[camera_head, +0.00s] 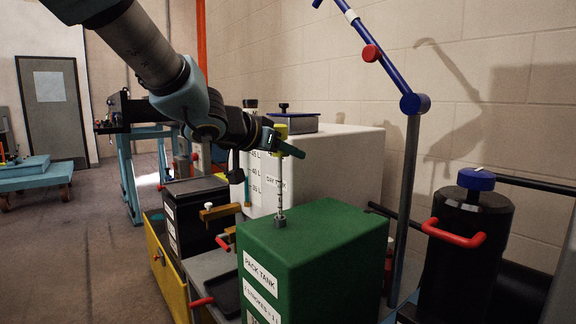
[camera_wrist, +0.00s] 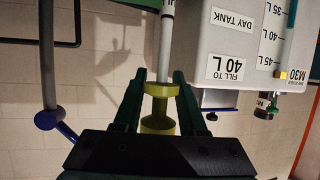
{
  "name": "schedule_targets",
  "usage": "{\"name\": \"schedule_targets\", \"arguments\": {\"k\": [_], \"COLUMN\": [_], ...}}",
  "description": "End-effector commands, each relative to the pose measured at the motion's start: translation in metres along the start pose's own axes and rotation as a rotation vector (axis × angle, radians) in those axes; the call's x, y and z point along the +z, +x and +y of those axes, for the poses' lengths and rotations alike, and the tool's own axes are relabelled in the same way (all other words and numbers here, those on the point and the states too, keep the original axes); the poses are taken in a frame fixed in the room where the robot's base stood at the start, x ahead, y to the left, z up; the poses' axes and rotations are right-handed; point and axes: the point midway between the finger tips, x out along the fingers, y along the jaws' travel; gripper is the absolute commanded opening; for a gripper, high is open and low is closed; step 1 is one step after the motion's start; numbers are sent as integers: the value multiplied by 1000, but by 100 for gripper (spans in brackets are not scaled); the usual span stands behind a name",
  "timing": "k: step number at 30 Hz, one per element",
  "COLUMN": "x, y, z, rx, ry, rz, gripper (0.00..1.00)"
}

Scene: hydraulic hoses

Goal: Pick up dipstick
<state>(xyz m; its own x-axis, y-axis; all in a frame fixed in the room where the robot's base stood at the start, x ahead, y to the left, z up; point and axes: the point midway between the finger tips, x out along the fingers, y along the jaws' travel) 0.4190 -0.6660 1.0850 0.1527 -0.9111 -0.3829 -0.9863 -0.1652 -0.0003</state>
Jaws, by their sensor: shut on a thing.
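The dipstick is a thin upright metal rod (camera_head: 281,185) with a yellow handle (camera_head: 280,131) at its top. My gripper (camera_head: 281,147) is shut on the yellow handle, high above the green pack tank (camera_head: 318,232). The rod runs down from the handle to a small dark collar (camera_head: 280,222) on the tank's top; its lower end is hidden. In the wrist view, my gripper (camera_wrist: 161,92) has its two dark fingers on either side of the yellow handle (camera_wrist: 160,90), and the pale rod (camera_wrist: 165,45) leads away between them with dark marks near the picture edge.
A white day tank (camera_head: 345,165) with level labels stands close behind the dipstick. A blue jointed arm on a grey post (camera_head: 406,190) and a black cylinder with red handles (camera_head: 467,235) stand to the right. A black box (camera_head: 195,212) stands left.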

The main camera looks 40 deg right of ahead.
Motion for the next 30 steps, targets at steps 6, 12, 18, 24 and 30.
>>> {"name": "schedule_targets", "arguments": {"k": [6,12,18,24,30], "x": [-49,-89,-117,-129,-130], "y": [-20,-37,-49,-54,-54], "z": [0,-1,0,0,0], "rx": [-1,-2,-1,0,0], "ry": [1,2,1,0,0], "rz": [4,3,2,1,1], "gripper": [0,0,0,0,0]}}
